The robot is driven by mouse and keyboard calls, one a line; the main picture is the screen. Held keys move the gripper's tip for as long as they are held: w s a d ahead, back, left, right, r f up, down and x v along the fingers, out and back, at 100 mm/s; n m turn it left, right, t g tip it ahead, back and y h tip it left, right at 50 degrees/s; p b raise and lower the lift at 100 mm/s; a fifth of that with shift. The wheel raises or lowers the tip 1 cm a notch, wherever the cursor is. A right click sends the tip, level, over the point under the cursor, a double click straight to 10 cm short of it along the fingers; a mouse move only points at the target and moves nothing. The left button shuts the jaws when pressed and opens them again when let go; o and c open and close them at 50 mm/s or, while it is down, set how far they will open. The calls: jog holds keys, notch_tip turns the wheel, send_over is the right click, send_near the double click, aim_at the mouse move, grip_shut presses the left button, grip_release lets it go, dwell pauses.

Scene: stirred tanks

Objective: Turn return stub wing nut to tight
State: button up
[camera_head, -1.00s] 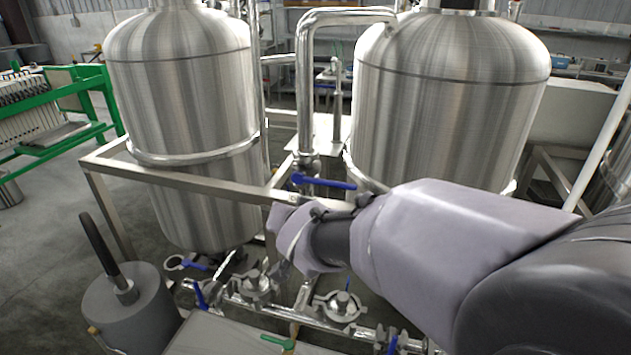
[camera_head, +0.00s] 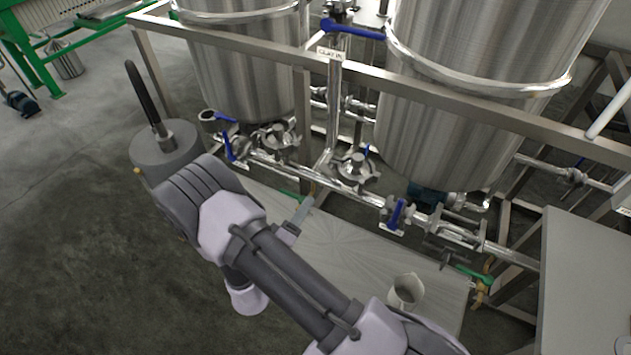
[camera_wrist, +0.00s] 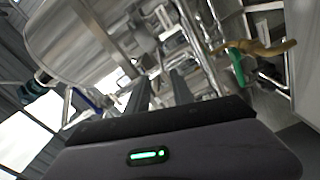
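Clamped fittings sit on the low steel pipe run in the head view. One clamp (camera_head: 281,136) is below the left tank, and another clamp (camera_head: 355,167) is nearer the middle. An open pipe stub (camera_head: 208,116) is at the left end. I cannot tell which fitting is the return stub, and no wing nut is clear.
A green-handled brass valve (camera_wrist: 240,62) is close by at the right of the wrist view. A grey bench top (camera_head: 345,250) holds a pitcher (camera_head: 405,291). A grey drum (camera_head: 165,152) stands left. Steel frame rails (camera_head: 330,68) and tanks (camera_head: 480,80) are behind.

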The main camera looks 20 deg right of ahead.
aim_at(327, 174)
jog(key=b+x, duration=0.2)
jog(key=x, duration=1)
jog(key=shift+w+d+b, duration=0.1)
jog(key=shift+d+b, duration=0.05)
jog(key=shift+b, duration=0.25)
grip_shut()
